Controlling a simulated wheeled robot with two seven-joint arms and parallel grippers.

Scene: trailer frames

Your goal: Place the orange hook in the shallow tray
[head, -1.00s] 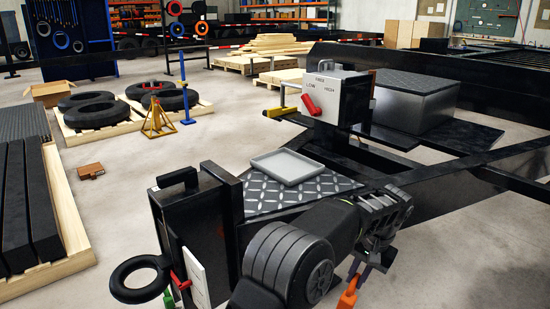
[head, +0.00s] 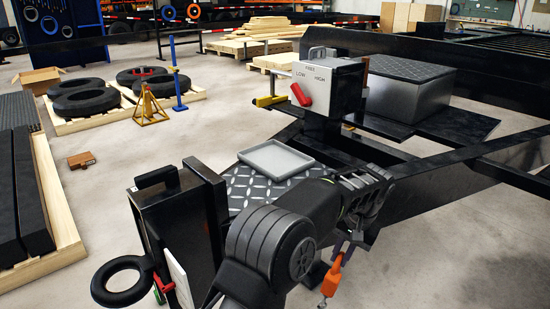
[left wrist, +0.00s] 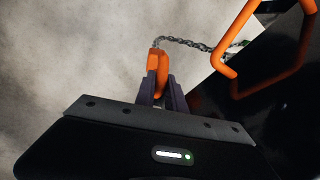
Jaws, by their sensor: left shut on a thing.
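The shallow tray (head: 276,157) is light grey, empty and flat on a diamond-plate deck near the middle of the head view. My left gripper (head: 341,251) is shut on the orange hook (head: 331,280), which hangs below its fingers, right of and nearer than the tray. In the left wrist view, the dark fingers (left wrist: 161,92) pinch the orange hook (left wrist: 158,62), and a metal chain (left wrist: 185,43) runs right from it. The hook's lower end is hard to make out. My right gripper is out of view.
The diamond-plate deck (head: 232,190) lies between a black upright case (head: 160,215) and black frame beams. A white-faced box with a red lever (head: 330,85) stands behind the tray. An orange bar (left wrist: 246,62) is right of the hook in the wrist view.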

